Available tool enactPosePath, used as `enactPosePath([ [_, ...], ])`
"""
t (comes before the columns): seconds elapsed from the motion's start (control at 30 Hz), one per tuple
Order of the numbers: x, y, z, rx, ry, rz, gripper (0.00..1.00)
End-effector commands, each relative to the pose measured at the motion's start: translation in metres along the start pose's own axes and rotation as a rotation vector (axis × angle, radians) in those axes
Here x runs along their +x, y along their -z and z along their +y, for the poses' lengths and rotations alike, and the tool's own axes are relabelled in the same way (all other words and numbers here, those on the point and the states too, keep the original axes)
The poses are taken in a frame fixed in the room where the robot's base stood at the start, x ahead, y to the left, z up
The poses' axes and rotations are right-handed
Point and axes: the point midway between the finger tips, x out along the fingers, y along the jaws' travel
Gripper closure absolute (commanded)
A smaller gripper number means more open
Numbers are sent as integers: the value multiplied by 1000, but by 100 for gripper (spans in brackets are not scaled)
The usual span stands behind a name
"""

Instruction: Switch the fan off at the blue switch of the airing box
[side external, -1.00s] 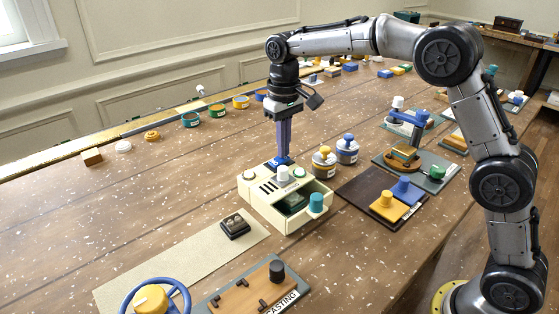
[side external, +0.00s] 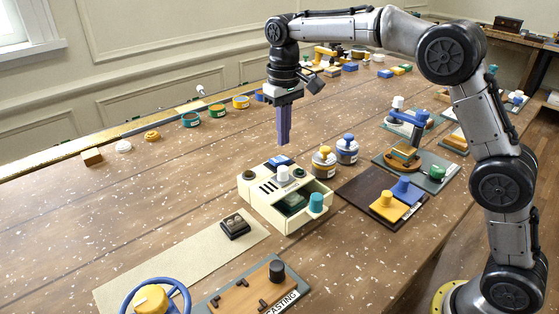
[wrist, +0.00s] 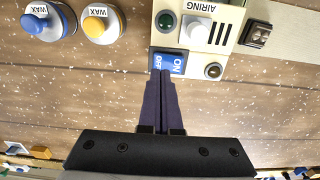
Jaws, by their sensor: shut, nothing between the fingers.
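The airing box (side external: 262,206) is a cream box on the wooden table, with its "AIRING" label also showing in the wrist view (wrist: 226,27). Its blue switch (side external: 279,162) is on top at the back edge; in the wrist view the switch (wrist: 169,64) reads ON and OFF. I cannot tell which side is pressed in. A green lamp (wrist: 165,21) and an amber-brown lamp (wrist: 213,71) flank it, both looking dark. A white knob (side external: 283,175) and vent slots are on top. My gripper (side external: 284,143) is shut and empty, pointing down above the switch, apart from it.
Yellow (side external: 324,163) and blue (side external: 347,150) wax pots stand close on the right. A small dark block (side external: 234,226) lies on a beige strip at front left. The table left of the box is clear.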

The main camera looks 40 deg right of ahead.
Motion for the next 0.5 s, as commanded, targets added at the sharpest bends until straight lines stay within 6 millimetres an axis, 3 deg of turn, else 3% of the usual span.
enactPosePath([
  [0.5,-32,0,0,0,0,0,100],
])
